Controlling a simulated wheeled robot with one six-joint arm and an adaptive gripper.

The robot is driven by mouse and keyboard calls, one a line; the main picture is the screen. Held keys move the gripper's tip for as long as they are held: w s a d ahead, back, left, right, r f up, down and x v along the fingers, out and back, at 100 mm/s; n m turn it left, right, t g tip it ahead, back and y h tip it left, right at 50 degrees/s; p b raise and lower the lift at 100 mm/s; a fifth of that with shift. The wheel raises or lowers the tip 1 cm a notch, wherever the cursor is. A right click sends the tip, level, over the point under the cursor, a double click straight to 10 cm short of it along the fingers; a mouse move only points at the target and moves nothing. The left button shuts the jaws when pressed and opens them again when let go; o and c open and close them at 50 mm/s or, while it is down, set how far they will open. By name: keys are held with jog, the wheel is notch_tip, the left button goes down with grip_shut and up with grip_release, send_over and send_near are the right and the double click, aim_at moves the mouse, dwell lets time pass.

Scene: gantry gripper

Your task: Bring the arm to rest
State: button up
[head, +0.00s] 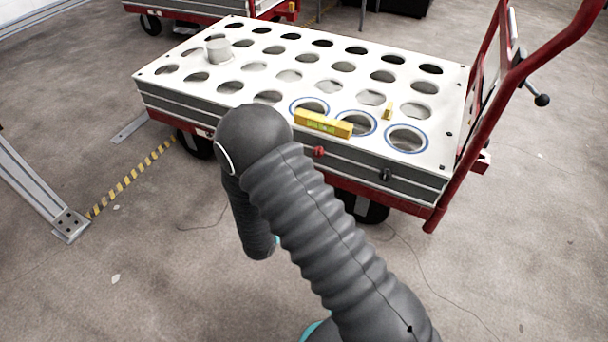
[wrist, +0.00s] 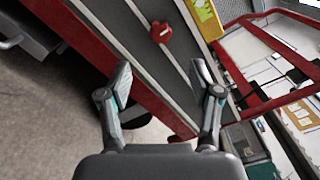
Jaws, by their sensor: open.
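My gripper (wrist: 162,82) shows in the wrist view with its two fingers spread apart and nothing between them. Beyond the fingers is the dark grey side of the cart (wrist: 135,45), with a red knob (wrist: 162,32) on it. In the head view my arm reaches up from the lower right, bends at a dark joint in front of the cart's near edge and hangs down. My gripper is hidden behind my arm there.
The cart's white top plate (head: 318,57) has rows of round holes, several ringed in blue. A yellow level (head: 323,123), a small yellow piece (head: 387,111) and a grey cylinder (head: 219,51) are on it. The red handle (head: 520,75) rises at right. Floor in front is clear.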

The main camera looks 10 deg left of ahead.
dwell(0.6)
jog(key=s+d+f+m+g+h, duration=0.35)
jog(key=s+d+m+g, duration=0.25)
jog(key=d+m, duration=0.3)
jog(key=s+d+r+m+g+h, duration=0.2)
jog(key=s+d+r+m+g, duration=0.6)
jog(key=m, duration=0.6)
jog(key=s+d+r+m+t+y+p, duration=0.1)
jog(key=s+r+m+y, duration=0.3)
jog(key=r, duration=0.5)
jog(key=s+d+r+m+y+p, duration=0.1)
jog(key=s+d+r+m+y, duration=0.2)
jog(key=r+m, duration=0.6)
jog(key=s+d+r+m+t+y+p, duration=0.1)
jog(key=s+d+r+m+y, duration=0.1)
jog(key=s+r+m+y, duration=0.2)
notch_tip(320, 180, up, 5)
jog(key=s+m, duration=0.1)
jog(key=m, duration=0.2)
jog(key=shift+s+d+t+y, duration=0.2)
jog(key=shift+d+t+y, duration=0.1)
jog(key=shift+y, duration=0.05)
